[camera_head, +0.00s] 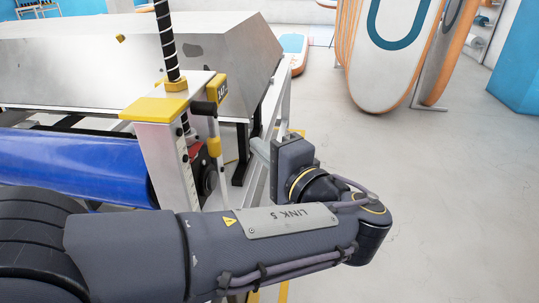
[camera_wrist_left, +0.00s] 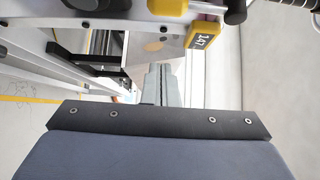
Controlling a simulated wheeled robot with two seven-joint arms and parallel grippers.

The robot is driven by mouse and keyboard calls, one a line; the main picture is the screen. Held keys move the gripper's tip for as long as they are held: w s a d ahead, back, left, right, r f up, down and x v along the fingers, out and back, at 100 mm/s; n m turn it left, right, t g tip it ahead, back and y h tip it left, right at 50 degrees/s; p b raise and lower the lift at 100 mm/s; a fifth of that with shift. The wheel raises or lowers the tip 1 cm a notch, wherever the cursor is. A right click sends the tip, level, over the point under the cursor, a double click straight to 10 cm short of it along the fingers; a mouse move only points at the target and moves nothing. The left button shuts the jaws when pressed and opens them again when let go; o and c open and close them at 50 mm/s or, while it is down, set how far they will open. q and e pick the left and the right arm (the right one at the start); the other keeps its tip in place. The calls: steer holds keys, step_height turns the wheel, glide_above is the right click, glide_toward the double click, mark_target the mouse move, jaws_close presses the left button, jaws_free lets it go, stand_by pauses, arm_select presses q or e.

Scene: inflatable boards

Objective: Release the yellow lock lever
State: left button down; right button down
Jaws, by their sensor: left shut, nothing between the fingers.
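A small yellow piece (camera_head: 214,147), likely the lock lever, sits on a pale upright rod beside the grey post of the roller stand. A yellow part also shows at the top edge of the wrist view (camera_wrist_left: 168,6), near a black knob (camera_wrist_left: 235,12). My left gripper (camera_head: 259,146) is to the right of this rod, apart from it, with its fingers toward the stand. In the wrist view its fingers (camera_wrist_left: 161,84) are together with nothing between them. My left forearm crosses the front and hides the lower stand. My right gripper is out of view.
A yellow tag (camera_head: 222,88) marked 147 hangs by the post top, below a black threaded rod (camera_head: 166,38). A blue roller (camera_head: 75,165) and a large grey metal block (camera_head: 130,55) lie left and behind. Inflatable boards (camera_head: 385,50) stand at the back right. Floor at right is clear.

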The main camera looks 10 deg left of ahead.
arm_select(q)
steer(key=a+p, duration=0.1)
steer(key=a, duration=0.4)
steer(key=shift+w+a, duration=0.1)
steer(key=shift+a, duration=0.05)
stand_by(0.3)
steer(key=shift+s+m+p, duration=0.3)
steer(key=shift+p, duration=0.4)
steer(key=shift+g+h, duration=0.3)
